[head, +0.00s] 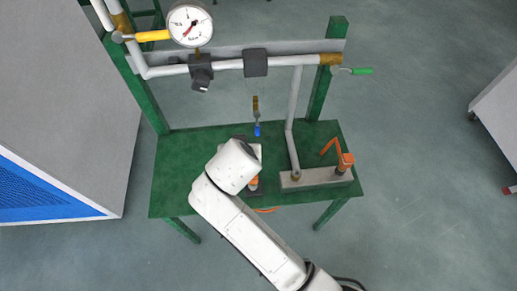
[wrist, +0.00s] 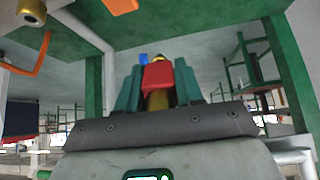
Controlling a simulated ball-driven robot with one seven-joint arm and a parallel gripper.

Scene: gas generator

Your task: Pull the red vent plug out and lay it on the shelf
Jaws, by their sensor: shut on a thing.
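The red vent plug (wrist: 157,76) shows in the wrist view between the two teal fingers of my gripper (wrist: 158,88), which is shut on it. Brass-coloured metal (wrist: 157,101) shows just below the red part, and a small blue piece shows above it. I cannot tell whether the plug is still seated or free. In the head view the plug and my fingers are hidden behind my white arm, which reaches over the green shelf (head: 185,170).
A pipe with a pressure gauge (head: 190,24) runs along the back. A brass valve with a blue tip (head: 256,118) hangs above the shelf. A grey block (head: 315,178) with an orange-handled valve (head: 345,161) stands at right. The shelf's left part is bare.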

